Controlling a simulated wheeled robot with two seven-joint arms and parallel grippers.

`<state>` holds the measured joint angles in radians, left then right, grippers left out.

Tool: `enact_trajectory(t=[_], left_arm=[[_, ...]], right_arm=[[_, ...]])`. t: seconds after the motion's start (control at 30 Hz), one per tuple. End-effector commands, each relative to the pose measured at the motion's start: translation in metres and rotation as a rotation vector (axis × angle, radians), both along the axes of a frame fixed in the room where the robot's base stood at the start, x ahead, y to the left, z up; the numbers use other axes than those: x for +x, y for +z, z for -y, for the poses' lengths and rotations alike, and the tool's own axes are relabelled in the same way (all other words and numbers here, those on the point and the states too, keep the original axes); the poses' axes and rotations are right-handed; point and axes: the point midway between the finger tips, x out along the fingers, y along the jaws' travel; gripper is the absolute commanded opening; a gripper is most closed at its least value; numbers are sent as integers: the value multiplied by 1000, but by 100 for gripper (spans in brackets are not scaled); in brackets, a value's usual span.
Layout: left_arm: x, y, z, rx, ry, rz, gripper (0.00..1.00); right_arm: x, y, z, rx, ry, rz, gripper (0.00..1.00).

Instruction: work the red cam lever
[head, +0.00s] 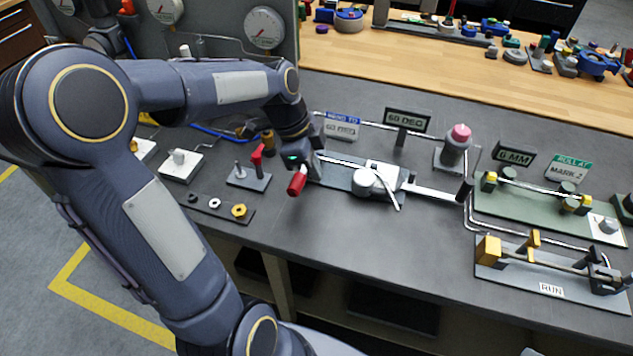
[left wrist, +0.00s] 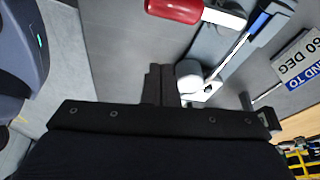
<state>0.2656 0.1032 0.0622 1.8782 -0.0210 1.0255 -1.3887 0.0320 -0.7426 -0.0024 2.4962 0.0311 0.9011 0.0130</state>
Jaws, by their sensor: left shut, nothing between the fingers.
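A red handle (head: 297,183), which looks like the cam lever, sticks out at the left end of the valve actuator's plate (head: 338,176). In the left wrist view the red handle (left wrist: 175,9) lies at the top edge, joined to a pale metal bar. My left gripper (head: 303,163) is right beside the handle in the head view and hides part of its mount. In the left wrist view my left gripper's dark fingers (left wrist: 166,72) are shut and empty, with a visible gap to the handle. My right gripper is not in view.
A white round hub (head: 365,182) with a pointer sits on the actuator. A strip with several rings (head: 215,203) lies in front. A green fixture plate (head: 530,207) stands right.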

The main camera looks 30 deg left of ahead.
Motion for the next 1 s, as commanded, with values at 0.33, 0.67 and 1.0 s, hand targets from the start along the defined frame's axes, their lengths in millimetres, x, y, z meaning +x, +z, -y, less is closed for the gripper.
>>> enact_trajectory(t=[0.33,0.67,1.0], left_arm=[[-4,45,-17,-3,12,-1,0],[-54,56,-110,-231,928,-106,0],[-72,59,-130,-354,1272,-154,0]], right_arm=[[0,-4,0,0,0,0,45],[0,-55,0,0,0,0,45],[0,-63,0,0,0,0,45]])
